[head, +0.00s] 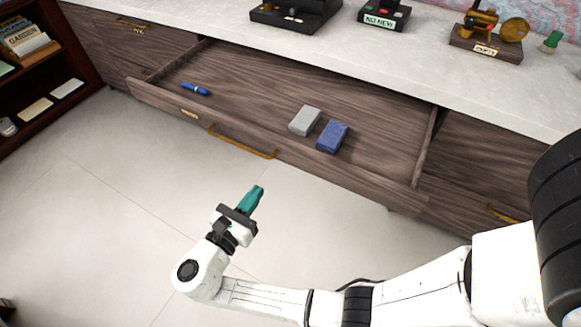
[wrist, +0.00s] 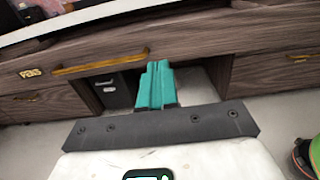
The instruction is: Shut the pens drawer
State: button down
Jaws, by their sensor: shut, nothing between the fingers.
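The pens drawer (head: 385,187) is pulled out from the wooden desk. It holds a blue pen (head: 195,89), a grey box (head: 304,120) and a dark blue box (head: 331,137). A brass handle (head: 242,143) runs along its front, with a small label plate (head: 189,113) to the left. The handle (wrist: 98,64) also shows in the wrist view, ahead and to the left of the fingers. My gripper (head: 258,190) has teal fingers, shut and empty, in front of the drawer and apart from it. The fingers (wrist: 155,68) point toward the drawer front in the wrist view.
A pale desktop (head: 215,15) with several items lies above the drawer. Closed drawers flank it, one with a brass handle (head: 500,214). A bookshelf (head: 50,60) stands at the left. The pale floor (head: 110,190) before the desk is clear.

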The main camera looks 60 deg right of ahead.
aim_at(312, 123)
jog(key=d, duration=0.7)
jog(key=d+b, duration=0.1)
jog(key=d, duration=0.5)
jog(key=shift+w+d, duration=0.2)
jog(key=shift+d, duration=0.15)
jog(key=shift+d, duration=0.5)
jog(key=d, duration=0.8)
jog(key=d+b, duration=0.1)
jog(key=d, duration=0.7)
jog(key=shift+w+f+b, duration=0.15)
jog(key=shift+w+b, duration=0.05)
jog(key=shift+b, duration=0.1)
jog(key=d+b, duration=0.3)
jog(key=d, duration=0.4)
jog(key=d+b, duration=0.4)
jog(key=d, duration=0.3)
jog(key=d+b, duration=0.3)
jog(key=d, duration=0.3)
jog(key=shift+w+d, duration=0.4)
jog(key=shift+d+b, duration=0.25)
jog(key=shift+b, duration=0.1)
jog(key=shift+w+d+r, duration=0.1)
jog(key=shift+w+r, duration=0.05)
jog(key=shift+r, duration=0.15)
jog(key=shift+r, duration=0.1)
